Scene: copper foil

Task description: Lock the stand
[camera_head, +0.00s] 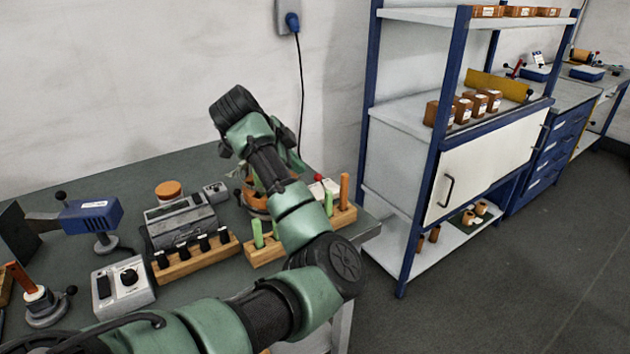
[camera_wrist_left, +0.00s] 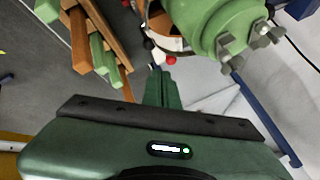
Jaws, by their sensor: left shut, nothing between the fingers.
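A stand with a rounded green body (camera_wrist_left: 215,25) and grey wing screws fills the upper right of the left wrist view. A small red knob (camera_wrist_left: 171,60) sits below it by a white and orange part. In the head view the red knob (camera_head: 318,177) shows just right of my forearm, and much of the stand is hidden behind that arm. My left gripper (camera_wrist_left: 160,85) is shut and empty, its fingertips close below the red knob; I cannot tell if they touch. In the head view its fingertips are hidden. My right gripper is not in view.
Wooden racks with green and orange sticks (camera_head: 264,254) and black-topped items (camera_head: 190,262) stand near the arm. A grey device (camera_head: 180,220), a control box (camera_head: 122,288) and a blue tool (camera_head: 92,212) are further left. A shelf (camera_head: 400,195) stands right of the bench.

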